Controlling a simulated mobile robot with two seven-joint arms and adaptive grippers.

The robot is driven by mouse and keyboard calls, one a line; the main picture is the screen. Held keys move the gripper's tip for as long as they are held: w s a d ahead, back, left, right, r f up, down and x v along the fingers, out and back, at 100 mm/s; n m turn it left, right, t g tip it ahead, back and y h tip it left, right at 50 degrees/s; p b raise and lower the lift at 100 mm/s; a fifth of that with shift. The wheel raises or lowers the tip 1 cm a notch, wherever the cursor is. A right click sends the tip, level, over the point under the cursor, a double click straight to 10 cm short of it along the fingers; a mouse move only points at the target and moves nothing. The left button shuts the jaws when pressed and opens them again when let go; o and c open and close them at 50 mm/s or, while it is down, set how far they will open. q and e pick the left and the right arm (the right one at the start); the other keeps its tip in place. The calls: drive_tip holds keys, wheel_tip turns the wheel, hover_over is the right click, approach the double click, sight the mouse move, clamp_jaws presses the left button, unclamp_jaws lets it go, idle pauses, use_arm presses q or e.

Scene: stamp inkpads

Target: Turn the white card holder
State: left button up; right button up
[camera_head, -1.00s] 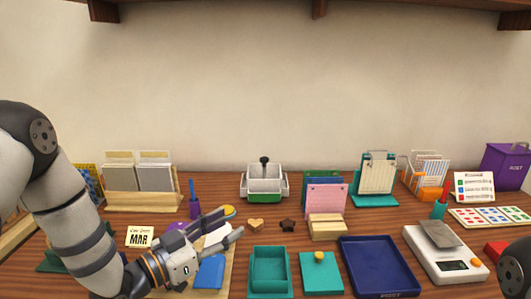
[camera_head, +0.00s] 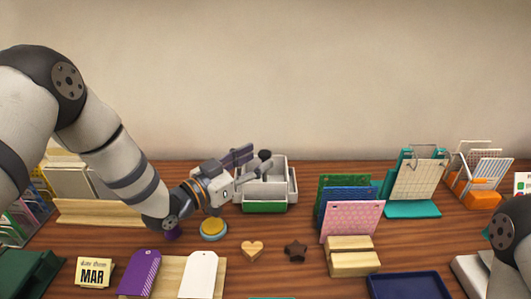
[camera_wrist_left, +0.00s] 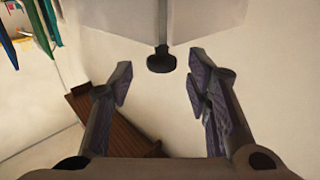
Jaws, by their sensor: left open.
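The white card holder (camera_head: 279,174) appears to be the white open box with a green front at the back middle of the table. A dark knob (camera_head: 265,154) stands up from it. My left gripper (camera_head: 247,160) is open at the holder's left side, close to the knob. In the left wrist view the knob (camera_wrist_left: 162,60) shows just ahead of the open fingers (camera_wrist_left: 160,75), roughly midway between them, with pale holder walls (camera_wrist_left: 205,18) beyond. I cannot tell whether a finger touches it. My right gripper is out of view.
A yellow-topped round pad (camera_head: 213,228) lies just under my left wrist. A heart-shaped block (camera_head: 252,250) and a dark star block (camera_head: 296,250) lie in front. Coloured upright cards (camera_head: 352,220) stand to the right, and a wooden card rack (camera_head: 95,213) stands behind my left arm.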

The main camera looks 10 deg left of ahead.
sight(260, 156)
use_arm(q)
drive_tip(key=shift+x, duration=1.95)
drive_tip(key=shift+a, duration=0.1)
clamp_jaws()
drive_tip(key=shift+w, duration=0.1)
